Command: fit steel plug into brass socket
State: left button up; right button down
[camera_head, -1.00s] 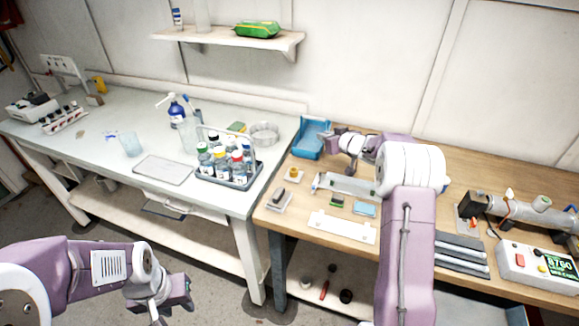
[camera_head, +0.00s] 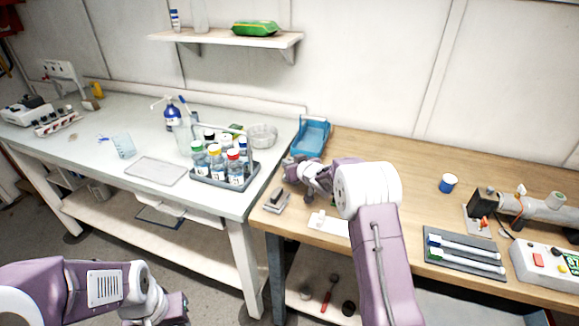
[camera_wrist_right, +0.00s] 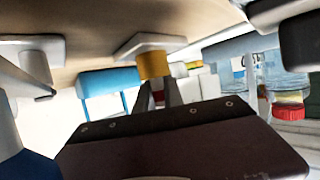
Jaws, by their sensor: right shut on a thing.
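My right gripper (camera_head: 292,172) is at the left end of the wooden bench, low over its top. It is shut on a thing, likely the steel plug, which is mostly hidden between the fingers. In the right wrist view, which looks upside down, the fingers (camera_wrist_right: 160,94) stand right by the brass socket (camera_wrist_right: 152,65), a yellow collar on a pale base. I cannot tell whether plug and socket touch. In the head view the socket is hidden behind my right gripper and wrist. My left gripper (camera_head: 172,310) is at the bottom edge, away from the benches, its jaws unclear.
A pad with a dark piece (camera_head: 277,196) lies just in front of my right gripper. A blue tray (camera_head: 310,139) stands behind it. A rack of capped bottles (camera_head: 222,180) is on the neighbouring table. A white-and-blue cup (camera_head: 448,183) stands right, with clear bench around it.

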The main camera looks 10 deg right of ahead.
jog(key=shift+s, duration=0.1)
jog(key=c, duration=1.5)
grip_release()
jog(key=shift+o, duration=0.2)
jog(key=v, duration=1.2)
jog(key=shift+r, duration=0.1)
